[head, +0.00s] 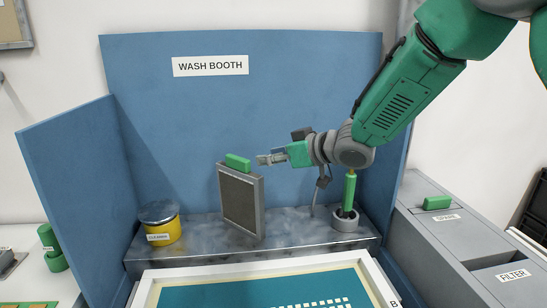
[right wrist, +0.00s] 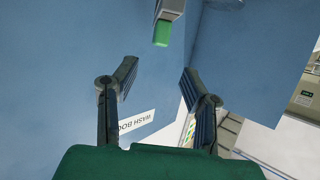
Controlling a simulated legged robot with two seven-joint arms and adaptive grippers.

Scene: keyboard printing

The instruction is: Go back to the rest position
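My right gripper (head: 265,159) reaches in from the right inside the blue wash booth (head: 300,80). Its fingers stand apart with nothing between them, as the right wrist view (right wrist: 158,68) shows. Just left of the fingertips in the head view is a green handle (head: 238,161) on top of a grey framed panel (head: 240,202) that stands upright on the booth's shelf. The handle also shows beyond the fingers in the right wrist view (right wrist: 161,33), apart from them. My left gripper is not in view.
A yellow cleaner tub (head: 160,228) stands at the shelf's left. A green-handled tool (head: 349,190) stands in a round holder below my right wrist. A white-framed screen (head: 200,269) lies in front. Right is a grey cabinet (head: 430,240) with a slot labelled FILTER.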

